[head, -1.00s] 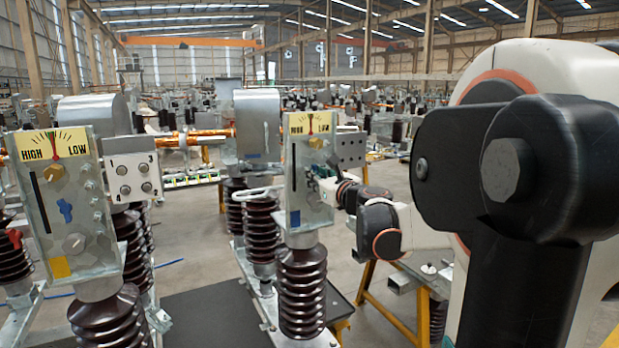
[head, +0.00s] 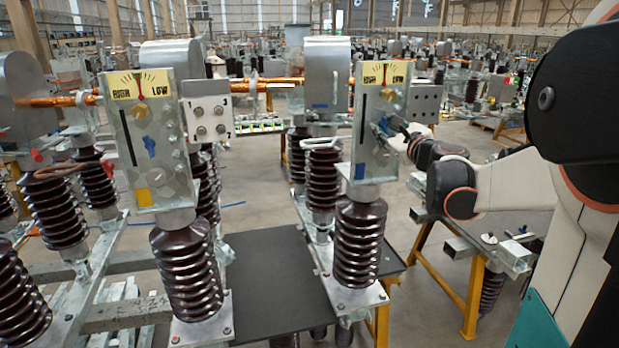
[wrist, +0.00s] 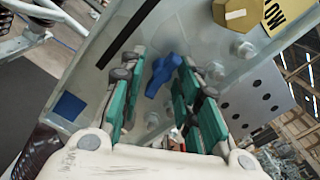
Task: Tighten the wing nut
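A blue wing nut (wrist: 160,76) is on the grey metal panel (head: 369,152) of the right-hand unit. It also shows in the head view (head: 384,124), partly beside my gripper. My gripper (wrist: 158,68) is open, with a green-padded finger on each side of the nut in the wrist view. I see no contact between the pads and the nut, and cannot tell the exact depth gap. In the head view my gripper (head: 397,127) reaches the panel from the right. A second blue wing nut (head: 149,146) is on the left-hand panel.
A brass knob (wrist: 237,13) sits above the nut near the yellow scale label (wrist: 290,14). Several bolts (wrist: 242,50) stick out of the panel close to my right finger. Brown ribbed insulators (head: 360,240) carry the units. A black plate (head: 270,285) lies between them.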

